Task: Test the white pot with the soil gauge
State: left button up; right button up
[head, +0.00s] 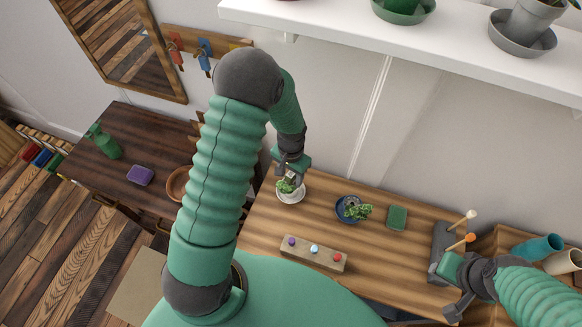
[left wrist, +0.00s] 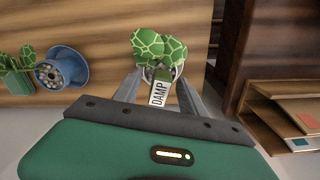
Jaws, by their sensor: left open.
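The white pot (head: 291,196) holds a green plant (head: 287,185) and stands at the left end of the wooden bench. My left gripper (head: 290,178) is right above it, pointing down, jaws open. In the left wrist view, a pale gauge marked DAMP (left wrist: 160,92) is between the spread fingers (left wrist: 158,88), in front of the patterned green leaves (left wrist: 158,48). Where its lower end meets the pot is hidden. My right gripper (head: 455,290) is low at the right, by a grey holder (head: 441,243); its fingertips are unclear.
Two sticks with a white (head: 471,214) and an orange knob (head: 470,237) rise at the holder. A white shelf (head: 440,40) overhangs behind.

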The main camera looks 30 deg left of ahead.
pick_arm(q)
notch_tip(320, 180, up, 16)
jog(key=shift+w+r, duration=0.15)
dwell(0.4)
jog(key=s+d+f+t, duration=0.1)
jog(key=s+d+t, duration=0.1)
jog(key=s+d, duration=0.5)
jog(key=shift+s+d+t, duration=0.15)
jog(key=shift+s+t, duration=0.25)
jog(key=shift+s, duration=0.8)
jog(key=shift+s, duration=0.1)
jog(key=shift+d, duration=0.1)
